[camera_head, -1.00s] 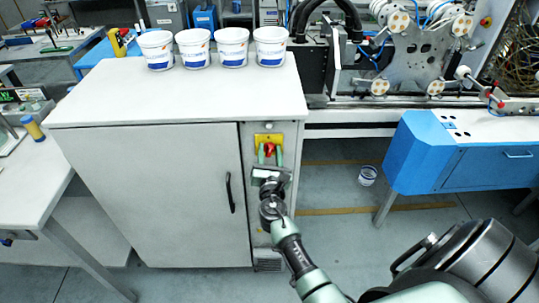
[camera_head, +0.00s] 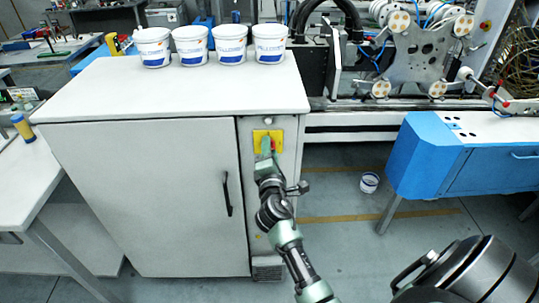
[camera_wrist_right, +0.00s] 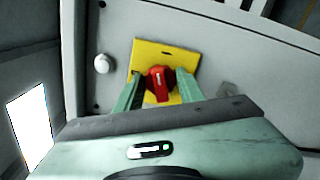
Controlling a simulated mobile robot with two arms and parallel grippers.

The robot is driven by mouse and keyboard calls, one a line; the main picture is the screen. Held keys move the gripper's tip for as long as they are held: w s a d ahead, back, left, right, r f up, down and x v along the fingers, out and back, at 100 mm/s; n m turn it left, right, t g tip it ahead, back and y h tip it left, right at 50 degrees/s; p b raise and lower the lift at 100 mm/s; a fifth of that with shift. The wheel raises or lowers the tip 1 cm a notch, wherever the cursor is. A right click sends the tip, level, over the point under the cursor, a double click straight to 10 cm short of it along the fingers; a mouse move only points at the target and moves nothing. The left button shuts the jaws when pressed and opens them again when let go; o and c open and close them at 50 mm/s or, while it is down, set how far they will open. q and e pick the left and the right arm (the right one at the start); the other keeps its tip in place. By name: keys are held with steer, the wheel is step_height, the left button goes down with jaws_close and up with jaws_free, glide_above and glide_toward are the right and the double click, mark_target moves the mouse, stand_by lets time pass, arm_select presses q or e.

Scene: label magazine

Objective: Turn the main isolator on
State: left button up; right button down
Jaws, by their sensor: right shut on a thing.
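The main isolator is a red rotary knob (camera_wrist_right: 159,84) on a yellow plate (camera_wrist_right: 166,56), fixed to the narrow grey panel of the cabinet. In the head view the yellow plate (camera_head: 260,134) shows at the panel's top, with the knob mostly hidden behind my gripper. My right gripper (camera_wrist_right: 160,75) is shut on the red knob, with one green finger on each side of it. In the wrist view the plate looks tilted relative to the gripper. My left gripper is not in view.
The white cabinet (camera_head: 140,190) has a black door handle (camera_head: 227,193) left of my right arm. A white button (camera_wrist_right: 102,63) sits beside the plate. Several white tubs stand on the cabinet top.

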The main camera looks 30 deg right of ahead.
steer(key=shift+f+m+b, duration=0.1)
steer(key=shift+m+b, duration=1)
steer(key=shift+m, duration=1.1)
steer(key=c, duration=0.9)
jaws_free()
